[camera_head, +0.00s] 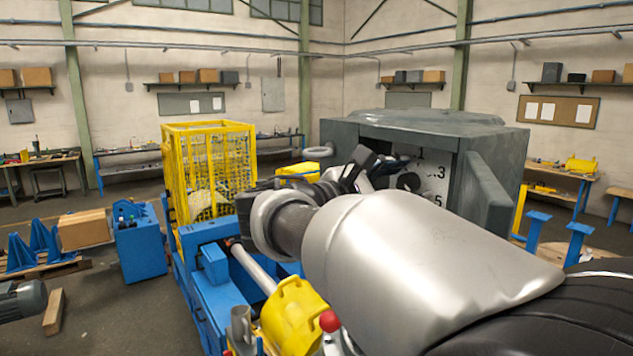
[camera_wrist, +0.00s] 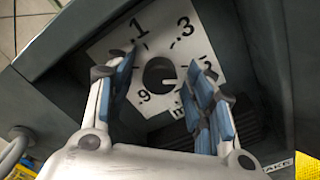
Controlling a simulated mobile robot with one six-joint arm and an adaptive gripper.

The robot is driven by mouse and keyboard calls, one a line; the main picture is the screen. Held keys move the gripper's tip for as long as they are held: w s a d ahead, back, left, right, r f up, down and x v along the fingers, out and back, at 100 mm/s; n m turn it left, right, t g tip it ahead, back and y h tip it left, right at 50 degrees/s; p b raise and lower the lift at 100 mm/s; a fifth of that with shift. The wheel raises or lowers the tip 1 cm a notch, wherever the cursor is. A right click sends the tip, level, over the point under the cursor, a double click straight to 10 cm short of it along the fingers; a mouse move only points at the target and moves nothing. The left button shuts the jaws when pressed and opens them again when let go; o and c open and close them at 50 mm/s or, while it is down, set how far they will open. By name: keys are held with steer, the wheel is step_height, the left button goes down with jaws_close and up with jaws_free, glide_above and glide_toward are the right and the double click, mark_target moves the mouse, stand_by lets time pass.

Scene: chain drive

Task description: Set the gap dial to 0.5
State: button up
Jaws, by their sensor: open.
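The gap dial is a dark round knob (camera_wrist: 158,72) on a white plate (camera_wrist: 112,45) in the wrist view. I can read .1, .3 and a 9 around it; the number at its right is partly hidden by a finger. A small light mark sits on the knob's lower right; I cannot tell exactly which number it points to. My gripper (camera_wrist: 163,70) is open, its blue-padded fingers on either side of the knob in the picture, apparently not touching it.
The plate sits recessed in a grey housing (camera_head: 475,150) with a thick door-like panel (camera_head: 487,195) at its right. A yellow mesh cage (camera_head: 208,165) and a blue machine frame (camera_head: 215,290) stand to the left.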

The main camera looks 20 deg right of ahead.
steer(key=v, duration=1.2)
